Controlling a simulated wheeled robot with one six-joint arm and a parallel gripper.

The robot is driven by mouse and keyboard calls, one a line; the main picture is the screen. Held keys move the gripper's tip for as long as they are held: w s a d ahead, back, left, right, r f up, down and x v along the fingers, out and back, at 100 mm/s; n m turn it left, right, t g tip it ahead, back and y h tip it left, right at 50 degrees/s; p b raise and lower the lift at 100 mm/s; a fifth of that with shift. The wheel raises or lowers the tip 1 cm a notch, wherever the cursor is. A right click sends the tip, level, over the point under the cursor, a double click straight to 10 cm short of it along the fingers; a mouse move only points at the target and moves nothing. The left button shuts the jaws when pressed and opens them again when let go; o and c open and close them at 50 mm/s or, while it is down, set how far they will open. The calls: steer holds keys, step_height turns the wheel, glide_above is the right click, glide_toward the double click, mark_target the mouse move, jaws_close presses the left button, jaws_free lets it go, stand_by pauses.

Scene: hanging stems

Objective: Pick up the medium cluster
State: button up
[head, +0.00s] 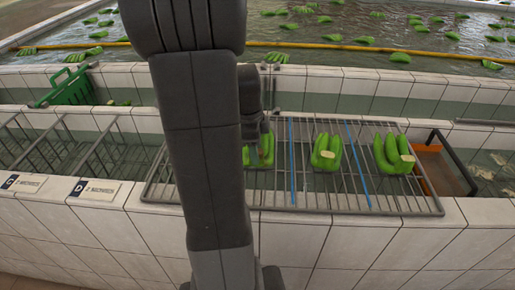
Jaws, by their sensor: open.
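Three green banana clusters lie on a wire rack (230,198), in bays split by blue strips. The left cluster (267,152) is partly hidden behind my arm and gripper. The middle cluster (326,153) and the right cluster (393,154) show fully, each with a pale cut crown. The right one looks wider than the middle one. I cannot tell for sure which is the medium cluster, as the left one's full size is hidden. My gripper (257,143) is open, pointing down at the left cluster; its fingertips are mostly hidden, and contact cannot be told.
The rack spans a tiled water trough. An orange-brown bin (430,168) stands at the rack's right end. Empty metal frames (60,140) and a green crate (68,87) are at left. A pool with floating bananas and a yellow pipe (330,46) lies behind.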

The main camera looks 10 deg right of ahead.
jaws_close()
steer(key=shift+r, duration=0.1)
steer(key=shift+w, duration=0.1)
